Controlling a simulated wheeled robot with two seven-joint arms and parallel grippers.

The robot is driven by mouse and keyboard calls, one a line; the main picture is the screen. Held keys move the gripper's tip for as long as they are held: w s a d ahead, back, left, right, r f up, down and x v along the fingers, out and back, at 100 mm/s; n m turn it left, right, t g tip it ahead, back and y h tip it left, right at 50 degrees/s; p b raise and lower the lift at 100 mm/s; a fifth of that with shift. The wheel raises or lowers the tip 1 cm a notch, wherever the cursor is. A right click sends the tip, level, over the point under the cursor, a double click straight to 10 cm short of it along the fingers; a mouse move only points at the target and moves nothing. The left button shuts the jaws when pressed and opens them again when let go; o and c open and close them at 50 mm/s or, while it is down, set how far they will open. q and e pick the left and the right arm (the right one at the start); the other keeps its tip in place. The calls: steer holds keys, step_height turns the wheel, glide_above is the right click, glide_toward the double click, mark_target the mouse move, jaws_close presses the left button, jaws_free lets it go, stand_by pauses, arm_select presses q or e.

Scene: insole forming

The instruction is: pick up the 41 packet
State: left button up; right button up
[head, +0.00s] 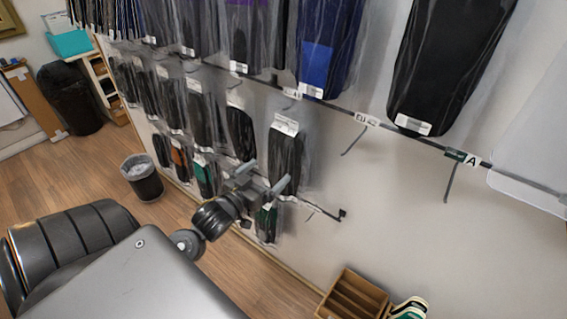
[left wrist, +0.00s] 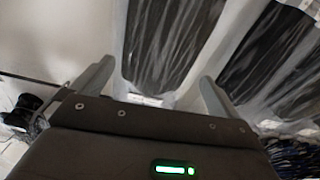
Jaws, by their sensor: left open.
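Clear packets with dark insoles hang in rows on the white wall; no number 41 is legible, so I cannot tell which packet is the 41. My left gripper (head: 266,177) is open in front of the lowest rows. A packet with a black insole and a white top label (head: 286,152) hangs just behind and above its fingers. In the left wrist view, a dark packet (left wrist: 168,42) shows beyond and between the open fingers (left wrist: 155,72); nothing is held, and contact cannot be told. My right gripper is not in view.
Larger packets, one blue (head: 322,65) and one black (head: 440,65), hang higher up. A wooden box (head: 352,297) stands low at the wall.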

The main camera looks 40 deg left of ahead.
mark_target(280, 160)
arm_select(q)
steer(key=shift+w+a+p, duration=0.15)
steer(key=shift+w+p, duration=0.75)
steer(key=shift+w, duration=1.9)
steer(key=shift+c, duration=0.4)
steer(key=c, duration=0.9)
